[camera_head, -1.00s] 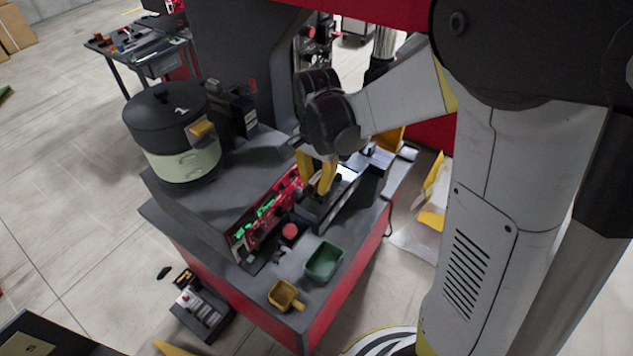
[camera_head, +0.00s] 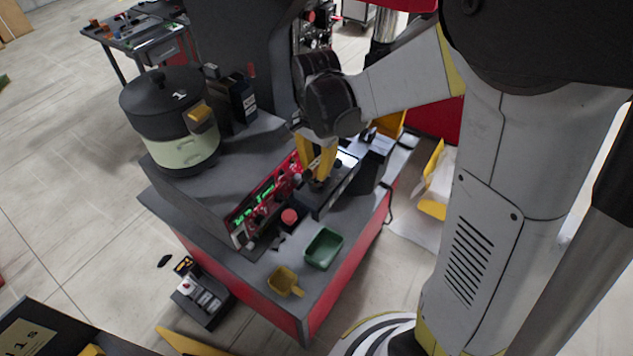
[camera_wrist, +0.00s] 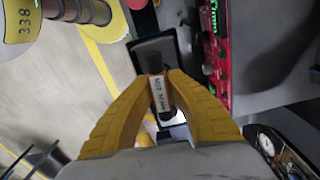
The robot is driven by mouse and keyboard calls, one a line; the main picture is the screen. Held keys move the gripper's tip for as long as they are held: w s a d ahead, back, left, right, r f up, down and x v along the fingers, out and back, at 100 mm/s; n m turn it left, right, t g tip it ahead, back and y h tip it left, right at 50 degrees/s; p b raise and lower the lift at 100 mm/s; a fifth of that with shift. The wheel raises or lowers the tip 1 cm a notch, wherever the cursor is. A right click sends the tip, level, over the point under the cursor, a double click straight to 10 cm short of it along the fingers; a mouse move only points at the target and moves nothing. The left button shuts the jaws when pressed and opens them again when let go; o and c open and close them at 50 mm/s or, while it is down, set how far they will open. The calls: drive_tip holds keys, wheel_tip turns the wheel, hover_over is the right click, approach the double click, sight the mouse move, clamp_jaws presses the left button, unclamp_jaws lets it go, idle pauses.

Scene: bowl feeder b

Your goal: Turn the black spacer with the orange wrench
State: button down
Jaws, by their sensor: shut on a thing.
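My gripper (camera_wrist: 160,95) has yellow fingers closed on a small piece with a pale printed label and orange edges, which looks like the orange wrench (camera_wrist: 158,92) in the wrist view. A dark part shows just below it between the fingers; I cannot tell whether it is the black spacer. In the head view my gripper (camera_head: 318,181) points down over the dark fixture (camera_head: 338,192) at the right of the bench, beside the red panel. The fingers hide most of the held piece there, and I cannot make out the black spacer.
A lidded bowl feeder (camera_head: 172,120) stands at the bench's left. A red panel with green displays (camera_head: 255,205) is left of my gripper. A red button (camera_head: 289,216), a green bin (camera_head: 323,248) and a yellow bin (camera_head: 284,281) are near the front. Open floor lies left.

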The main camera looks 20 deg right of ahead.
drive_tip(key=shift+r+p, duration=1.75)
drive_tip(key=shift+r, duration=0.8)
drive_tip(key=shift+f, duration=0.15)
